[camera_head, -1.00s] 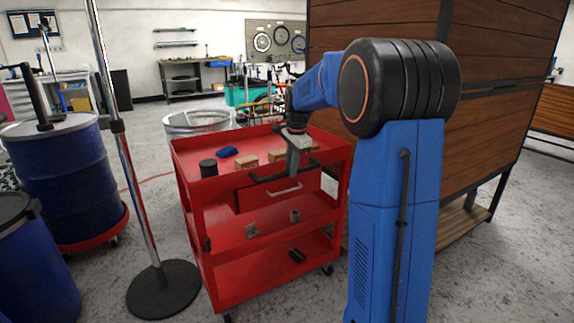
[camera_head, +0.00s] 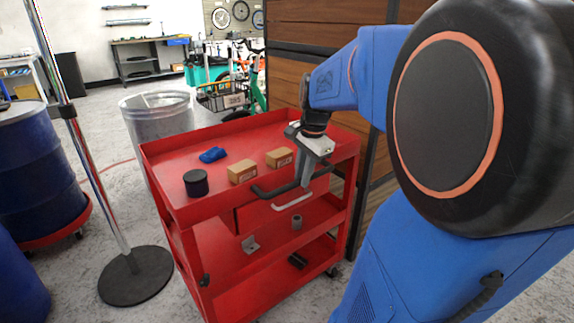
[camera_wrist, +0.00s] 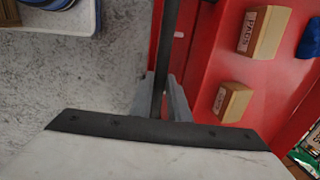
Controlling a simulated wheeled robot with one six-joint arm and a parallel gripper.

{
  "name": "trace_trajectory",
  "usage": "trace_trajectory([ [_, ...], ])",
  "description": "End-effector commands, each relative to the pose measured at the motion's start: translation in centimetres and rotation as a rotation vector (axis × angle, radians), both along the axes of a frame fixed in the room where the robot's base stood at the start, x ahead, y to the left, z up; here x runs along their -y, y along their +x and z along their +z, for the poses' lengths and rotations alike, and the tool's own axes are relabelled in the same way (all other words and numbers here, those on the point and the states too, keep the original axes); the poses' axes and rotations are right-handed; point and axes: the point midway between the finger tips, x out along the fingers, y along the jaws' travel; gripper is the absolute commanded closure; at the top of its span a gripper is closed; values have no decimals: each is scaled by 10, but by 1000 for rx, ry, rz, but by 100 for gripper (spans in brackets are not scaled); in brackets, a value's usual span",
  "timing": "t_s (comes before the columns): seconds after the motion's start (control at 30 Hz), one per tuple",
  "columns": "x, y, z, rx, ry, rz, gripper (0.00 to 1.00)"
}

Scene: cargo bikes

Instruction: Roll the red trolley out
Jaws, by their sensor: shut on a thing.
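The red trolley (camera_head: 165,189) stands in the middle of the head view, with a top tray, a drawer and lower shelves on casters. A black push handle (camera_head: 268,192) runs along its near side above a pale drawer pull (camera_head: 292,202). My gripper (camera_head: 306,183) points down at the near edge and is shut on the black handle. In the wrist view the handle bar (camera_wrist: 160,62) passes between the two grey fingers (camera_wrist: 161,98). On the top tray are a black cylinder (camera_head: 196,183), a blue cloth (camera_head: 212,155) and two cardboard boxes (camera_head: 241,171).
A chrome stand (camera_head: 134,274) with a round black base is left of the trolley. Blue drums (camera_head: 34,165) stand farther left. A metal bin (camera_head: 160,120) is behind the trolley. A wooden-panelled cabinet (camera_head: 289,72) is close on the right. Some grey floor is bare at front left.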

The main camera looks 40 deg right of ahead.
Motion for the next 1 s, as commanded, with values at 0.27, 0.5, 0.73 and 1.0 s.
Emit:
trace_trajectory([
  [0.27,1,-52,0,-2,1,-3,100],
  [0.5,1,-70,0,-1,0,0,100],
  [0.73,1,-73,0,-1,0,0,100],
  [1.0,1,-73,0,-1,0,0,73],
])
